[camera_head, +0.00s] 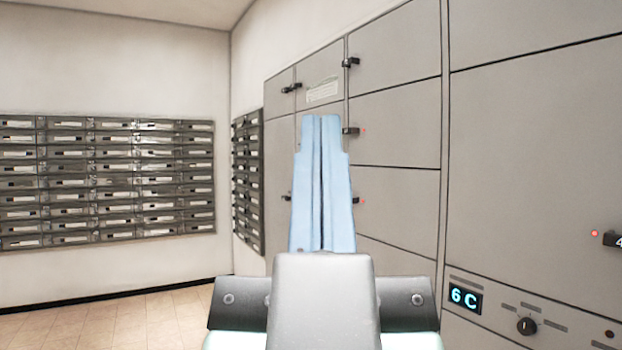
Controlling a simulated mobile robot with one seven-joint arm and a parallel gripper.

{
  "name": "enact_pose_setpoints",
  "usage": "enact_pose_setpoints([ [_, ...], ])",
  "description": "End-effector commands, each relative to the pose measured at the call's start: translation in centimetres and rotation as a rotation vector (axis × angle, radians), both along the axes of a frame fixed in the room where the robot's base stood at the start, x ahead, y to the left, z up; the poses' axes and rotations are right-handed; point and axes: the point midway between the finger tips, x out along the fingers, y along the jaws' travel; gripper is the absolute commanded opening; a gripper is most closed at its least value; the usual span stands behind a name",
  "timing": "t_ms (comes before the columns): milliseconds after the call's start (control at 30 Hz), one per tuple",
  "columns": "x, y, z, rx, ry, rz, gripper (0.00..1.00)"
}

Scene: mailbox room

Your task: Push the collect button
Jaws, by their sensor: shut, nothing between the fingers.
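My gripper (322,120) is in the middle of the view, its two light blue fingers shut together with nothing between them. It points away from me and stands apart from the control panel, which is lower right. The control panel (492,318) has a lit display (465,298) reading "6 C", a black knob (526,326) and small labels too small to read. A small dark reddish round spot (609,334), perhaps a button, shows at its right. I cannot tell which part is the collect button. The panel's lower part is cut off by the frame edge.
Grey parcel lockers (395,125) with black latches and some red lights line the right wall. My gripper hides part of them. Mailboxes (105,180) cover the left wall, with more in the corner (248,180). The tiled floor (130,318) at left is clear.

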Motion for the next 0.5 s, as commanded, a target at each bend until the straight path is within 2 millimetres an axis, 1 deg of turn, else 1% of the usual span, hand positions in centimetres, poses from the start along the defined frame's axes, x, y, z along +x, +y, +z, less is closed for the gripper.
enact_pose_setpoints([
  [33,0.0,0.0,3.6,0.001,0.000,0.001,0.00],
  [500,0.0,0.0,19.6,0.002,0.000,0.004,0.00],
])
